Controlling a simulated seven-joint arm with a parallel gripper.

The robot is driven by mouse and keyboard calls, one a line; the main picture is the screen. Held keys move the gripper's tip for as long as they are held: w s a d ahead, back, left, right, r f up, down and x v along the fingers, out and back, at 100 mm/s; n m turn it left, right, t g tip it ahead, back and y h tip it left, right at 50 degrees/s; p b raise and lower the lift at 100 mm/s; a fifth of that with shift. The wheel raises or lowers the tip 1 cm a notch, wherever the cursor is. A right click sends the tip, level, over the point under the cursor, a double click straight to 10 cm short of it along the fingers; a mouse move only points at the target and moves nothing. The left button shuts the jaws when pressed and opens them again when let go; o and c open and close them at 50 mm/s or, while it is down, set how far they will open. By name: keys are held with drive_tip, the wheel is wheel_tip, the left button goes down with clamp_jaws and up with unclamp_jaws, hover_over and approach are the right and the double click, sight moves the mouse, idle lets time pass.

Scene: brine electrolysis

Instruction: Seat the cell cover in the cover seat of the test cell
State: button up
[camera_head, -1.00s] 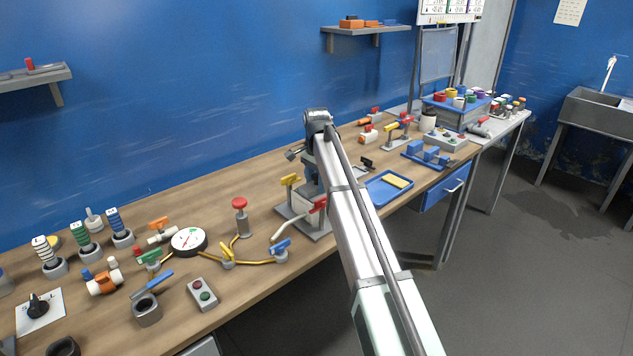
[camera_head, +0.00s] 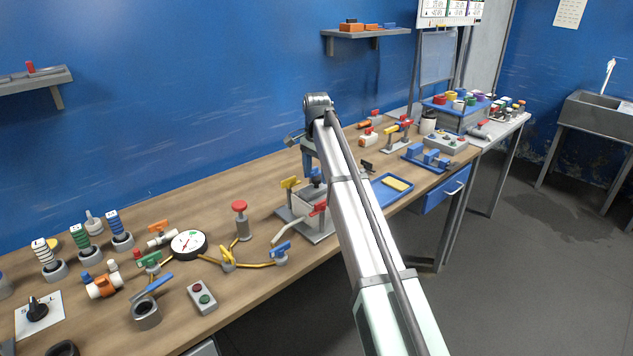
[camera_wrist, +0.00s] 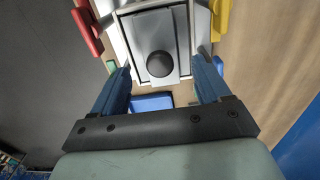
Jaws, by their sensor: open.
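The cell cover (camera_wrist: 153,28) is a grey plate with a round black knob (camera_wrist: 160,64). In the wrist view it lies within the top of the pale box of the test cell (camera_wrist: 203,22); I cannot tell whether it sits fully down. In the head view the test cell (camera_head: 310,205) stands on a grey base, the dark knob showing at its top. My gripper (camera_wrist: 163,76) is open, its two blue fingers apart on either side of the knob in the picture and above the cover, holding nothing. In the head view my arm hides most of my gripper and part of the cell.
Red (camera_wrist: 86,28) and yellow (camera_wrist: 220,18) handles flank the cell. A blue tray with a yellow pad (camera_head: 396,184) lies to its right. A red-topped post (camera_head: 240,215), a gauge (camera_head: 188,243) and yellow piping stand to its left. The bench behind the cell is mostly clear.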

sight(317, 178)
wheel_tip(317, 178, up, 7)
idle(0.3)
